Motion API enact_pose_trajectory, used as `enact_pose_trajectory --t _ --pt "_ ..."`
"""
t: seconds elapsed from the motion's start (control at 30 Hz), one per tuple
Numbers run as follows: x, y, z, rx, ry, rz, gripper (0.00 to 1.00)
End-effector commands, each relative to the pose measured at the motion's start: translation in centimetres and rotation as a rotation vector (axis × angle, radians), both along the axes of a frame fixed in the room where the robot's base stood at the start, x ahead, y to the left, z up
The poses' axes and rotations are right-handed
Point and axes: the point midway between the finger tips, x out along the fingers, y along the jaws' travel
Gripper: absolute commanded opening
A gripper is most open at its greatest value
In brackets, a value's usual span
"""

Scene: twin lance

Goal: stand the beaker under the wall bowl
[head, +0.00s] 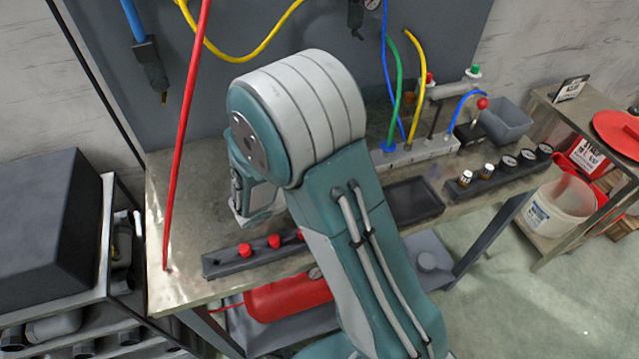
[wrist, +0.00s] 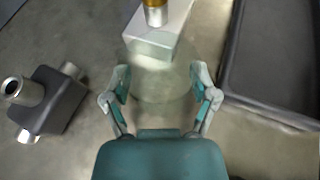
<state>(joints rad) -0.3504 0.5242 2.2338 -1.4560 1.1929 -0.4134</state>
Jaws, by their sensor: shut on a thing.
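In the wrist view my gripper (wrist: 162,88) is shut on a clear, faint, round thing, which looks like the beaker (wrist: 160,82). Its outline is hard to see against the grey bench, and I cannot tell its height above it. In the head view my arm hides the fingers and the beaker. A dark unit (head: 150,68) hangs on the wall panel at the upper left, with a blue hose above and a brass tip below; it may be the wall bowl. A second dark fitting (head: 356,15) shows at the top, cut off by the frame.
A red pole or hose (head: 185,130) rises at the bench's left. A dark strip with red knobs (head: 225,262) lies along the front edge. A pale block with a brass fitting (wrist: 152,42), a dark fitting block (wrist: 52,100) and a black tray (wrist: 275,55) lie around my gripper.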

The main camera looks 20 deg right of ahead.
Motion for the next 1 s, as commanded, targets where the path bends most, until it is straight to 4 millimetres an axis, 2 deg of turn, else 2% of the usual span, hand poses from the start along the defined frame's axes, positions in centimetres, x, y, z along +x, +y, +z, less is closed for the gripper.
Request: enact_pose_trajectory --t 0.23,0.4,0.87,1.0 --pt "0.0 0.0 1.0 0.002 -0.002 0.000 0.29" --pt "0.0 0.0 3.4 0.002 -0.005 -0.001 0.29" --pt "-5.1 0.4 9.2 0.002 -0.003 0.001 0.29" --pt "-7.7 0.6 10.2 0.002 -0.002 0.002 0.29"
